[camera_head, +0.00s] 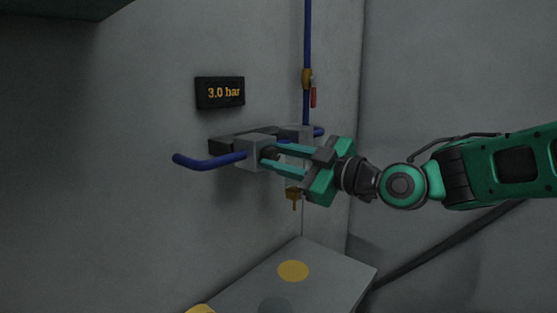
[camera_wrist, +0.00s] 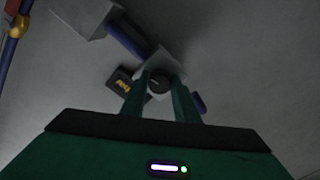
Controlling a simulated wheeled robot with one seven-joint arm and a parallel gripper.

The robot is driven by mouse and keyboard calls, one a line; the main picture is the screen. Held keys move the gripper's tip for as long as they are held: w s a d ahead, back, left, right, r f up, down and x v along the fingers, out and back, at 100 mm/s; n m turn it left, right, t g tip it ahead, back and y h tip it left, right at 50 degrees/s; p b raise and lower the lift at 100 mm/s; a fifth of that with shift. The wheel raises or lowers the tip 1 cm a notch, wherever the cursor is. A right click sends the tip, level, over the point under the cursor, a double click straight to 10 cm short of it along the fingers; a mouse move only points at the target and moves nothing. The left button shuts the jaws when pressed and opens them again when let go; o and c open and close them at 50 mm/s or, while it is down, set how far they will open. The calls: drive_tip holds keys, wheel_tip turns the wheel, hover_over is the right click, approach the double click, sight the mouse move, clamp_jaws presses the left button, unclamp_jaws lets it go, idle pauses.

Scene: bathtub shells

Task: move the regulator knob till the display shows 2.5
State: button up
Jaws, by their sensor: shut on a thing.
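The display (camera_head: 220,92) on the wall reads "3.0 bar" in orange in the head view. It also shows small and tilted in the wrist view (camera_wrist: 122,82). Below it, a grey regulator block (camera_head: 257,153) sits on the wall with blue pipes at its sides. The dark round regulator knob (camera_wrist: 158,83) is on the block's front, with a light mark on its face. My gripper (camera_wrist: 158,92) is shut on the knob, one green finger on each side. In the head view my gripper (camera_head: 268,161) reaches the block from the right and partly hides the knob.
A blue vertical pipe (camera_head: 307,40) with a brass valve and red handle (camera_head: 313,97) runs near the wall corner. A brass fitting (camera_head: 293,194) hangs below the block. A grey table (camera_head: 335,275) with a yellow disc (camera_head: 293,271) stands lower down.

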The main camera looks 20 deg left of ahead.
drive_tip(key=shift+w+d, duration=0.3)
drive_tip(key=shift+w, duration=0.1)
drive_tip(key=o, duration=1)
drive_tip(key=shift+o, duration=0.3)
drive_tip(key=shift+s+a, duration=0.1)
drive_tip(key=shift+s, duration=0.15)
drive_tip(key=v, duration=1)
drive_tip(key=shift+d, duration=0.35)
drive_tip(key=shift+f, duration=0.15)
